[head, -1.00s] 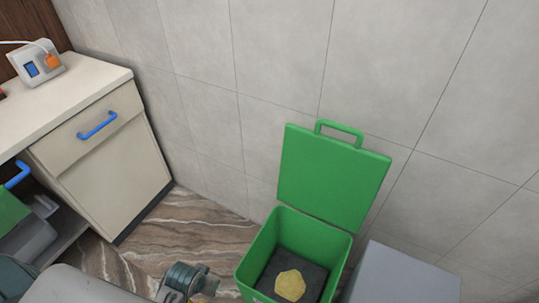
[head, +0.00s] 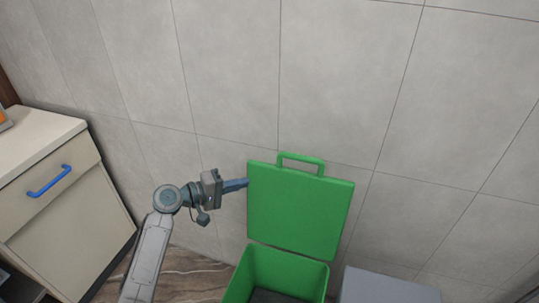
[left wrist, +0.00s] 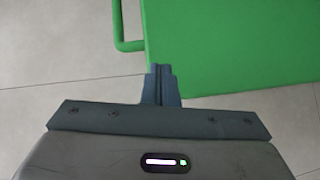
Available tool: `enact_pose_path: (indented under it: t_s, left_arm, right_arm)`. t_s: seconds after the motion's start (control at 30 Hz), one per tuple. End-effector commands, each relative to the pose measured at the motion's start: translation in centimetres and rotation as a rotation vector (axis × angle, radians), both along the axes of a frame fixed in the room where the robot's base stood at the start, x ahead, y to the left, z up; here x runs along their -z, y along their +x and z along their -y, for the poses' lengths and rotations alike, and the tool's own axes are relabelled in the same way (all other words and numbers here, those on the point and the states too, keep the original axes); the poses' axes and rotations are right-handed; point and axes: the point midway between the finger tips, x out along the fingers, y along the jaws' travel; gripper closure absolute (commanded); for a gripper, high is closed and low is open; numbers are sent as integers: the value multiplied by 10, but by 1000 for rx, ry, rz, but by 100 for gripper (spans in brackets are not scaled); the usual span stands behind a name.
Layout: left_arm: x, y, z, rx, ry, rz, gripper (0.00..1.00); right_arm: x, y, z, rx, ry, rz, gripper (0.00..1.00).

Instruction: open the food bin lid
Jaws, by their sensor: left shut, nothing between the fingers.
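The green food bin (head: 287,270) stands on the floor against the tiled wall. Its green lid (head: 300,208) is open and stands upright at the back of the bin, with its loop handle (head: 301,160) on top. My left gripper (head: 246,184) is shut and empty at the lid's left edge, near its upper corner. In the left wrist view the shut fingers (left wrist: 161,70) point at the edge of the lid (left wrist: 235,45), with the handle (left wrist: 118,25) to the left. I cannot tell whether they touch it. My right gripper is not in view.
A cream cabinet (head: 70,225) with a blue drawer handle (head: 48,181) stands at the left. A grey box-like object (head: 385,287) stands right of the bin. Brown patterned floor (head: 185,270) shows between cabinet and bin.

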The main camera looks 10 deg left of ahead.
Motion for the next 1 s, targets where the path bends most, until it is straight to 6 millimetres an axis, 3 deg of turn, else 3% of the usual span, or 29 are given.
enact_pose_path:
  t_s: [0.1, 0.23, 0.37, 0.73, 1.0]
  left_arm:
    - [-29, 25, -5, -12, -125, -9, 100]
    - [-41, 36, -6, -16, -183, -16, 100]
    - [-44, 44, 4, -16, -190, -18, 100]
    - [-43, 80, 58, -14, -188, -18, 100]
    - [-40, 92, 73, -15, -183, -16, 100]
  right_arm:
    - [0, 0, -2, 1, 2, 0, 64]
    - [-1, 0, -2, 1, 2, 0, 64]
    - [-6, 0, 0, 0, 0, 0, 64]
    - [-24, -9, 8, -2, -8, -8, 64]
    - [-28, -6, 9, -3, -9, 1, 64]
